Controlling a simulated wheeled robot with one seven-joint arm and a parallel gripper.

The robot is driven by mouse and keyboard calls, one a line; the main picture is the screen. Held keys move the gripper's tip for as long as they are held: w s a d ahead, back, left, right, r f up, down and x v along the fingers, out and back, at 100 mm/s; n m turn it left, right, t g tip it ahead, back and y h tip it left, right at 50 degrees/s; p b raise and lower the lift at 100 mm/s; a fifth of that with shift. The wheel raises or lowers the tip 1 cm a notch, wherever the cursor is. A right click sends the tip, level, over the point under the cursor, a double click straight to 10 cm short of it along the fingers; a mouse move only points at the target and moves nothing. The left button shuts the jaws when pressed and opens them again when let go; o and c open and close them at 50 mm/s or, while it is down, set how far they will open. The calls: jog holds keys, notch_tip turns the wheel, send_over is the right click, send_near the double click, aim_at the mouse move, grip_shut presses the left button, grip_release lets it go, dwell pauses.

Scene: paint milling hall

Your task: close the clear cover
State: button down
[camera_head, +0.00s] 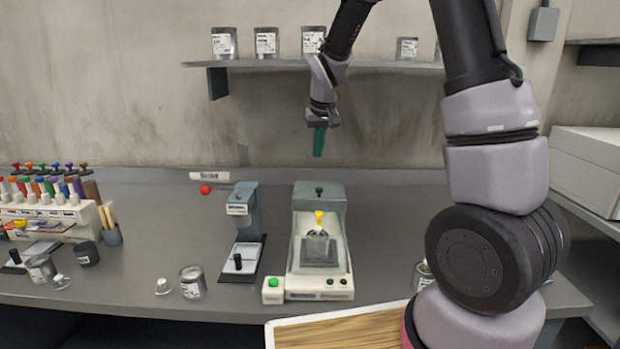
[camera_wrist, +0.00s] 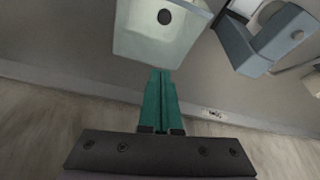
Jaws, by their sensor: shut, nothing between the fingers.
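The clear cover (camera_head: 303,197) is a pale, see-through panel with a dark round knob, raised at the back of the white bench machine (camera_head: 320,295). It shows at the top of the wrist view (camera_wrist: 140,40), with its knob facing the camera. My gripper (camera_head: 319,156) has teal fingers pointing down, shut and empty, above and behind the cover. In the wrist view, my gripper's fingertips (camera_wrist: 160,72) appear just below the panel's lower edge; I cannot tell the exact gap.
A blue-grey device (camera_head: 246,212) stands close left of the machine. A shelf with cans (camera_head: 270,64) hangs behind. A wooden board (camera_head: 340,332) lies at the front.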

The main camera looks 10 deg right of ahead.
send_near(313, 187)
jog(key=x, duration=0.5)
jog(key=shift+f, duration=0.1)
jog(key=s, duration=0.2)
jog(key=shift+s, duration=0.3)
jog(key=shift+s+d, duration=0.1)
jog(key=shift+s, duration=0.55)
